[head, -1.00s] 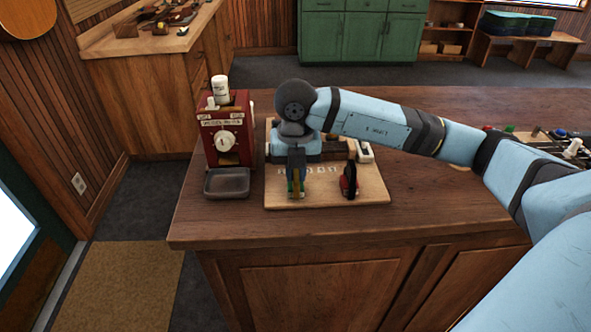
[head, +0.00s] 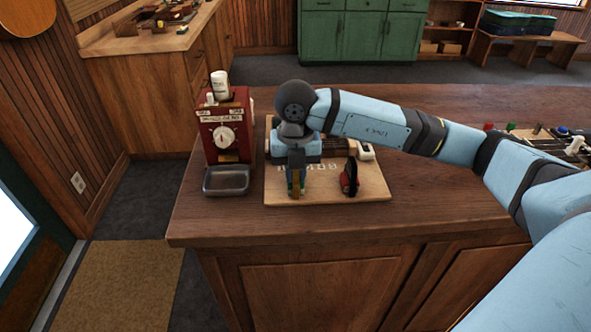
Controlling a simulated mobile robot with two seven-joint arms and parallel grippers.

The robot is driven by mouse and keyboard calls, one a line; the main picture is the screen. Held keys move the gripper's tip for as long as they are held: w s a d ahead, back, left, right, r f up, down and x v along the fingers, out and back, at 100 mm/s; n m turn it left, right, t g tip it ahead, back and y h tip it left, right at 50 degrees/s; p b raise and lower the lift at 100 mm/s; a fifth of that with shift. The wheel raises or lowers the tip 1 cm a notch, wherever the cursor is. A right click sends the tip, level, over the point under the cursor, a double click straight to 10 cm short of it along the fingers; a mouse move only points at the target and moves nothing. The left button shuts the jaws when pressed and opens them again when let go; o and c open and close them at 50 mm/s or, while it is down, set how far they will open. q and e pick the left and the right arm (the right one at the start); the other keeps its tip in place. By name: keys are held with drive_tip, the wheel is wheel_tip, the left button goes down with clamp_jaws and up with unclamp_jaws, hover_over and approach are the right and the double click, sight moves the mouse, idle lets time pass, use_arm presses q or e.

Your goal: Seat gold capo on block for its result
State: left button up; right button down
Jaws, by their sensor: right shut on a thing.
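My right gripper (head: 296,178) points down over the left part of a pale wooden board (head: 325,196). It is shut on the gold capo (head: 295,188), of which a small gold and green part shows between the fingers. Whether the capo touches the board or a block is hidden by the gripper. A dark neck-like block (head: 336,148) lies along the back of the board, partly behind my wrist, with a white end piece (head: 366,152) at its right. My left gripper is out of view.
A red and black capo (head: 349,178) stands on the board to the right of the gripper. A red dispenser box (head: 224,134) with a dial and grey tray (head: 227,180) stands left of the board. Small coloured items (head: 562,134) sit at the far right. The counter front is clear.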

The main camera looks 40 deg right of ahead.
drive_tip(key=c, duration=1.4)
unclamp_jaws()
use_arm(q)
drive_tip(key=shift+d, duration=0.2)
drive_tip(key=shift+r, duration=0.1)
use_arm(e)
drive_tip(key=shift+r+p, duration=0.55)
drive_tip(key=shift+r, duration=0.2)
drive_tip(key=shift+r+p, duration=1.05)
drive_tip(key=shift+r, duration=0.65)
drive_tip(key=shift+r+p, duration=0.8)
drive_tip(key=shift+r, duration=0.5)
drive_tip(key=shift+r+p, duration=1.05)
drive_tip(key=shift+r, duration=0.75)
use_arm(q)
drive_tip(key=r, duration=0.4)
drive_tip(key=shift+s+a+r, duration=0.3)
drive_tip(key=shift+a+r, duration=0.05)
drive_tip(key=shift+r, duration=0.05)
